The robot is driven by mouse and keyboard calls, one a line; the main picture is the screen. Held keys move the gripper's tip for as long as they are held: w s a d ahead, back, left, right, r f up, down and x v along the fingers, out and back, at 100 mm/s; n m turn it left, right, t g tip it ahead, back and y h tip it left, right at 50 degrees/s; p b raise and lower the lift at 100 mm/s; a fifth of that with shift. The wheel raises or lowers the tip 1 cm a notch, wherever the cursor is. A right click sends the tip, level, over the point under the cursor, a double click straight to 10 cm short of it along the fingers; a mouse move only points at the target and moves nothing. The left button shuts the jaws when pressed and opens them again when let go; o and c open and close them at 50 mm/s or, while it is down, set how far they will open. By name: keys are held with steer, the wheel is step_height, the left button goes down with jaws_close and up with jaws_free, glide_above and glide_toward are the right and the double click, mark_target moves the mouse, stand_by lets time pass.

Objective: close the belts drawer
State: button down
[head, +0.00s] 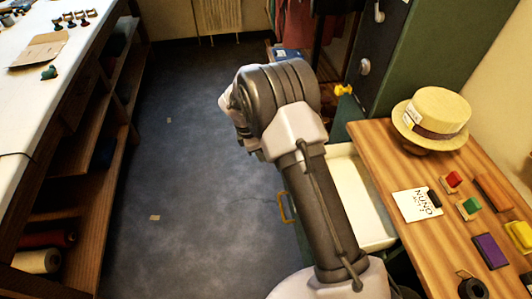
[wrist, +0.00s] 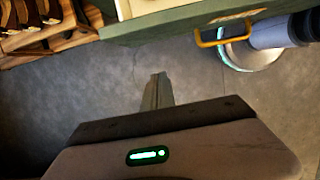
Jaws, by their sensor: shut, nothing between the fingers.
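An open drawer (head: 362,205) with a pale interior sticks out from under the wooden tabletop, on the right in the head view. Its yellow handle (head: 285,207) shows left of my arm, which covers part of the drawer. In the wrist view, the green drawer front (wrist: 165,26) crosses the top, with the handle (wrist: 221,40) and a label too small to read. My gripper (wrist: 158,78) is shut and empty, over the floor in front of the drawer front, apart from the handle. Its fingertips are hidden in the head view.
The wooden tabletop (head: 378,143) holds a straw hat (head: 436,112), a card and coloured blocks. A green cabinet (head: 430,50) stands behind. A long white-topped bench (head: 30,100) with shelves is at left.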

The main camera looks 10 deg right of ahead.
steer(key=d+f+b, duration=0.4)
steer(key=d+f, duration=0.2)
steer(key=f, duration=0.2)
steer(key=d+p, duration=0.5)
steer(key=d, duration=1.7)
steer(key=shift+d, duration=0.3)
steer(key=shift+a, duration=0.1)
